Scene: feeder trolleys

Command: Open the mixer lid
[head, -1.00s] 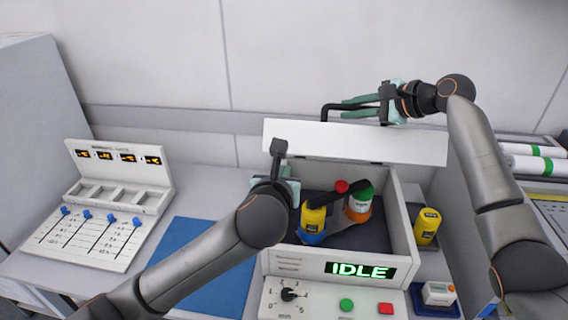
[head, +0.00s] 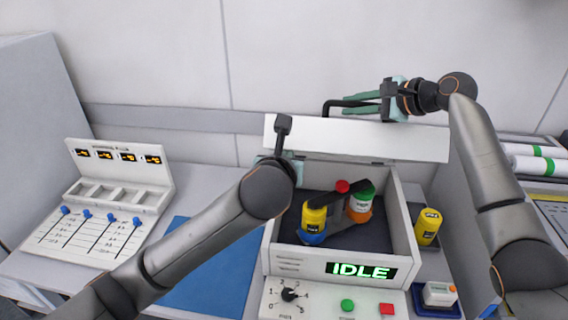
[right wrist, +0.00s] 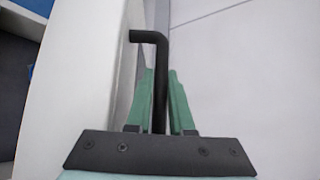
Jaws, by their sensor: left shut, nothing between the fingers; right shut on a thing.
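The white mixer lid (head: 360,137) stands raised at the back of the mixer box (head: 408,235), hinged along the rear edge, with the inside exposed. My right gripper (head: 362,101) is behind the lid's upper edge, shut on the black lid handle (head: 327,108). In the right wrist view, the green fingers (right wrist: 161,95) close around the bent handle (right wrist: 150,37) beside the white lid. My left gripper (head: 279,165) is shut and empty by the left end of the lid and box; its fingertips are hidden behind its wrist.
Inside the box are a yellow-blue bottle (head: 314,220), a green-orange bottle (head: 360,205) and a dark bar. An IDLE display (head: 361,271), knob and buttons are in front. A yellow canister (head: 427,226) stands right. A blue mat (head: 205,275) and slider panel (head: 90,235) lie left.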

